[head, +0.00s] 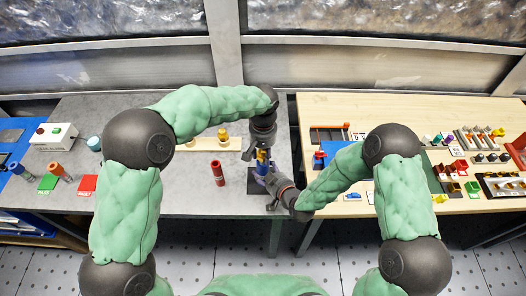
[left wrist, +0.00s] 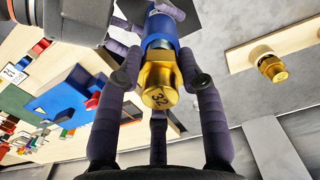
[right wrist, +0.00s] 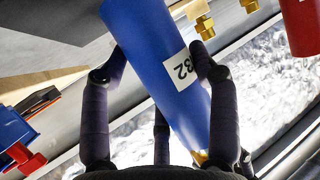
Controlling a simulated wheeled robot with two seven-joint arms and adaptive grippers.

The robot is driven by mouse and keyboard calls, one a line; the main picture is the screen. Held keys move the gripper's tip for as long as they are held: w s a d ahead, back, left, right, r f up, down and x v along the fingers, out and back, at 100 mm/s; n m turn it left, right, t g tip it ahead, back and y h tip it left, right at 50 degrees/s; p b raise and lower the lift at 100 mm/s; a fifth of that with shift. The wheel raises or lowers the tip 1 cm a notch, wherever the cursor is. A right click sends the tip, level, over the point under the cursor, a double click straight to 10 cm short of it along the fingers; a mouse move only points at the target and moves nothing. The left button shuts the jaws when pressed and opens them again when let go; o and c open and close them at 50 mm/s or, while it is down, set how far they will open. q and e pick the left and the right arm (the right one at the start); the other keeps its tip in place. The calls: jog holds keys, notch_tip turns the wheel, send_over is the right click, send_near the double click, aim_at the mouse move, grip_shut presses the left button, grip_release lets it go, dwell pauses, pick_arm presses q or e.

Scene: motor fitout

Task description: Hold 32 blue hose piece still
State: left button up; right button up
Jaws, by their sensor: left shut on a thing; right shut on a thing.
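The blue hose piece (right wrist: 150,65), with a white label reading 32, is between the fingers of my right gripper (right wrist: 155,75), which is shut on it. The hose also shows beyond the brass fitting in the left wrist view (left wrist: 160,27). My left gripper (left wrist: 160,85) is shut on a brass fitting (left wrist: 160,80) marked 32, lined up with the hose end. How far the fitting sits in the hose cannot be told. In the head view my left gripper (head: 263,150) is above my right gripper (head: 271,178); the fingers partly hide both parts.
A red hose piece (head: 218,173) stands on the grey table (head: 190,200), left of the grippers. A light wooden strip (head: 205,144) with brass fittings lies behind it. The wooden table (head: 390,205) at right holds many small parts. A gap separates the tables.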

pick_arm(q)
jog(key=shift+f, duration=0.95)
jog(key=o, duration=1.6)
jog(key=shift+o, duration=0.2)
jog(key=shift+r, duration=3)
pick_arm(e)
jog(key=o, duration=1.6)
